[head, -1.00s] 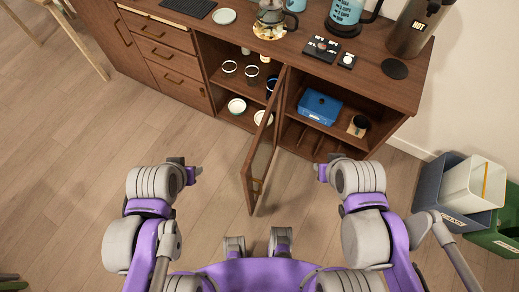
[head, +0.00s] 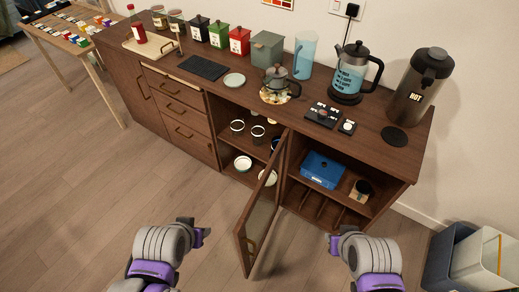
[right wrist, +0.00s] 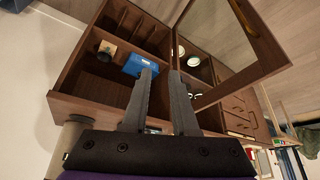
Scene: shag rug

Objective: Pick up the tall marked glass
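No glass is clearly identifiable as the tall marked one. On the counter in the head view stand a tall pale-blue clear glass vessel (head: 304,55) and a glass kettle (head: 350,75) with blue liquid and dark markings. Inside the open cabinet are small dark-banded glasses (head: 237,127) (head: 257,132), partly shaded, and another (head: 276,143) partly hidden by the door. My left gripper (head: 203,236) is in front of the cabinet, low, touching nothing; its opening is unclear. My right gripper (right wrist: 161,72) is open and empty, in front of the right cabinet compartment.
The open cabinet door (head: 262,215) stands out between my arms. A blue box (head: 322,170) sits in the right compartment; white bowls (head: 243,163) sit low in the left one. Bins are at right.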

